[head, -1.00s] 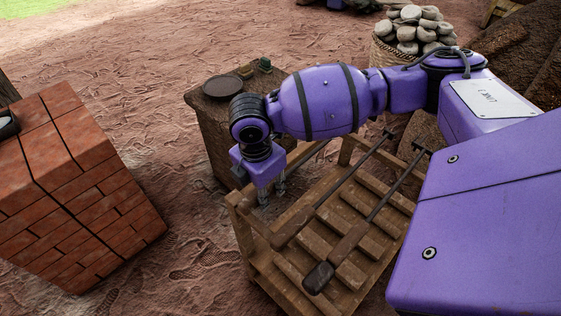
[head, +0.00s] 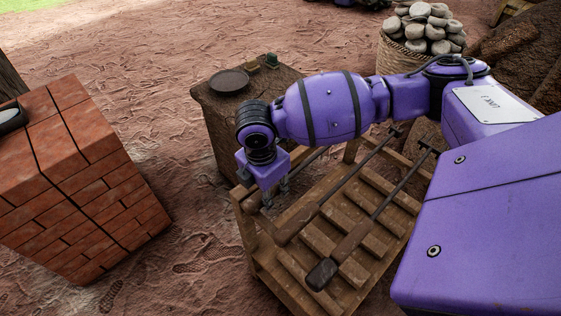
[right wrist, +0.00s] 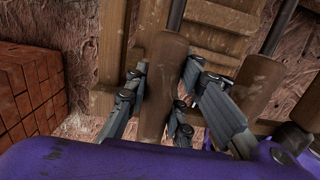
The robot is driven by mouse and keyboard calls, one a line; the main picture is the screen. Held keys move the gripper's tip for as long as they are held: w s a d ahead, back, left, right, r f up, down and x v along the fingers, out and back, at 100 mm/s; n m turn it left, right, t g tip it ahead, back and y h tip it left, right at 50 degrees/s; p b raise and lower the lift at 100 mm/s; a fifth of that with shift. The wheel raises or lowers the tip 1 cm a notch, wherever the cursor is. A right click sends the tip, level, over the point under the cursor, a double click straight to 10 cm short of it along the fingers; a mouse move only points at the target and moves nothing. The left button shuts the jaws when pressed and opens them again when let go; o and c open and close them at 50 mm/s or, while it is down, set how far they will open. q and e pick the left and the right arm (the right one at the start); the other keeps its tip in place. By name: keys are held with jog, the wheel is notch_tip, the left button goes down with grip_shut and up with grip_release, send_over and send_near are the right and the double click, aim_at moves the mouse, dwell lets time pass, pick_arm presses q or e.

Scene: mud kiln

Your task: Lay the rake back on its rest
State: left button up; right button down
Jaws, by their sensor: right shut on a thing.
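My right gripper (head: 275,198) is low over the left side of a slatted wooden rack (head: 258,254). In the right wrist view its fingers (right wrist: 162,108) are shut around the brown wooden handle of a tool, which I take as the rake (right wrist: 163,75). A dark metal rod runs up from that handle. The rake's head is out of the wrist view, and in the head view my arm hides most of the tool. I cannot tell whether it touches the slats. My left gripper is not in view.
Two similar wooden-handled tools (head: 298,222) (head: 341,254) lie across the rack to the right. A brown stand (head: 222,125) with a dark round plate (head: 229,81) is behind. A brick block (head: 85,195) stands left, with bare ground between. A basket of stones (head: 395,55) is at the back.

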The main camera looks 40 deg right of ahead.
pick_arm(q)
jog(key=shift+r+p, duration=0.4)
jog(key=shift+p, duration=0.05)
pick_arm(e)
jog(key=shift+f, duration=0.35)
dwell(0.4)
jog(key=c, duration=1.4)
grip_release()
jog(key=shift+c, duration=0.2)
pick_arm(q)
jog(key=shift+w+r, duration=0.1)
pick_arm(e)
jog(key=shift+r, duration=0.1)
notch_tip(320, 180, up, 8)
jog(key=p, duration=0.8)
jog(key=shift+r+p, duration=0.2)
jog(key=shift+p, duration=0.15)
jog(key=shift+r+p, duration=0.3)
jog(key=shift+p, duration=0.05)
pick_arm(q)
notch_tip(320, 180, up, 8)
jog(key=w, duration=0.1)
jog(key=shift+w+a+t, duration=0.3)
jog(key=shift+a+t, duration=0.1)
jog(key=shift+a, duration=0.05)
pick_arm(e)
jog(key=shift+f, duration=0.1)
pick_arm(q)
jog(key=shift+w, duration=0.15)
